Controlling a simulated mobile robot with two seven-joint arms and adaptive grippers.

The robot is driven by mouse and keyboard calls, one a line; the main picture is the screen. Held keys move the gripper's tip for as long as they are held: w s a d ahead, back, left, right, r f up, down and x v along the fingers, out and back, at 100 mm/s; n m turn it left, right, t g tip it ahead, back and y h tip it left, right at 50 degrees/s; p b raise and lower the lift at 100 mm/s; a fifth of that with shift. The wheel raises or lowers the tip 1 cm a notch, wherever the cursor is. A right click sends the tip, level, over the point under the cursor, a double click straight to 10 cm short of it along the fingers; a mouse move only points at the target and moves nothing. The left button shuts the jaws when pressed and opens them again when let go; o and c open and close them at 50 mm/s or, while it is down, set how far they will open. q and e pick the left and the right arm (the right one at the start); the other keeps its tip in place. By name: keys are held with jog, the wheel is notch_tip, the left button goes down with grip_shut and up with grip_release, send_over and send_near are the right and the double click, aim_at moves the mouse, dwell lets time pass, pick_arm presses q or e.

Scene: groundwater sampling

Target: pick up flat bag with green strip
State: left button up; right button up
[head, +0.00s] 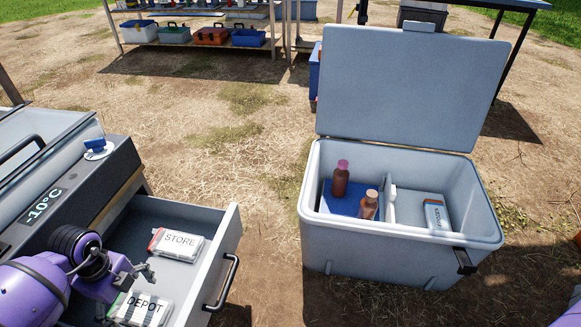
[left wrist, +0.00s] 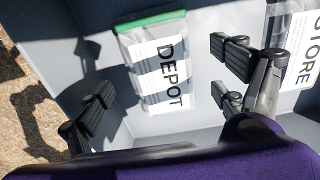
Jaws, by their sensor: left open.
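The flat bag with a green strip (head: 143,309) lies in the open drawer, its white label reading DEPOT; my left arm partly covers it in the head view. In the left wrist view the whole DEPOT bag (left wrist: 158,70) shows, green strip along its top edge. My left gripper (head: 126,284) is open and empty above the drawer. In the left wrist view its fingers (left wrist: 165,95) stand apart on either side of the bag. A second flat bag, labelled STORE (head: 178,244), lies beside it with a reddish strip. My right gripper is not in view.
The drawer (head: 228,258) belongs to a freezer unit (head: 65,195) showing -10°C. An open grey cooler (head: 400,255) stands to the right, holding two brown bottles (head: 340,178) (head: 368,205) and a flat pack (head: 436,212). Bare ground lies between them. Shelves with boxes (head: 212,36) stand behind.

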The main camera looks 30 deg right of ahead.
aim_at(135, 306)
pick_arm(q)
notch_tip(135, 306, down, 4)
jog(key=shift+r+b, duration=0.15)
jog(key=shift+b, duration=0.65)
jog(key=shift+r, duration=0.15)
jog(key=c, duration=1.2)
